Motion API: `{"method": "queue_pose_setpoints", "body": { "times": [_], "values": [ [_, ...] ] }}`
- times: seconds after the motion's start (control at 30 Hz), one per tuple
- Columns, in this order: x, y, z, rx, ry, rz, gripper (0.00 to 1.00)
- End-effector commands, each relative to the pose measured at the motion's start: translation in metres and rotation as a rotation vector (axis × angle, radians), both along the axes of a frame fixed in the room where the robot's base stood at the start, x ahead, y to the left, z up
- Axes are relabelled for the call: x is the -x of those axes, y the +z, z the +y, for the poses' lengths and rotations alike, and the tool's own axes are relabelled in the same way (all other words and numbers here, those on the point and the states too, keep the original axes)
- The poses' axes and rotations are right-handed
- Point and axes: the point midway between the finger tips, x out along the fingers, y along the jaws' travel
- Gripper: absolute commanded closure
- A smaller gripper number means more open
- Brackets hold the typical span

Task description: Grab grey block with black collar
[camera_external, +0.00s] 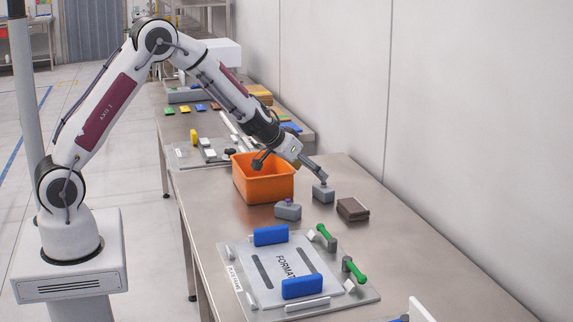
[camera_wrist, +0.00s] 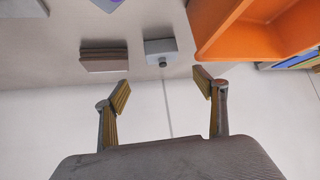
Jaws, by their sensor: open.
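The grey block with a black collar (camera_external: 323,194) stands on the steel table, right of the orange bin. In the wrist view the grey block (camera_wrist: 160,48) lies ahead of the fingertips, its small dark collar facing toward them. My gripper (camera_external: 289,165) is open and empty above the table, near the orange bin. One finger appears just above the block in the external view, but I cannot tell whether it touches. In the wrist view the open fingers (camera_wrist: 162,84) are apart with nothing between them.
An orange bin (camera_external: 264,185) stands left of the block. A second grey block with a purple top (camera_external: 288,211) is in front, and brown stacked pieces (camera_external: 352,209) lie to the right. A format plate (camera_external: 256,285) with blue and green handles occupies the near table. A wall runs behind.

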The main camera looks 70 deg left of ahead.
Motion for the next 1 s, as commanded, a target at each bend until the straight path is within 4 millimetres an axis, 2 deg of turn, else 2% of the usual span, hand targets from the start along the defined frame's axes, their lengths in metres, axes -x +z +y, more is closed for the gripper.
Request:
{"method": "queue_pose_setpoints", "body": {
  "times": [0.5,1.0],
  "values": [
    [-0.030,-0.033,0.012,0.001,0.001,0.001,0.29],
    [-0.033,-0.036,0.013,0.001,0.001,0.000,0.29]
  ]
}}
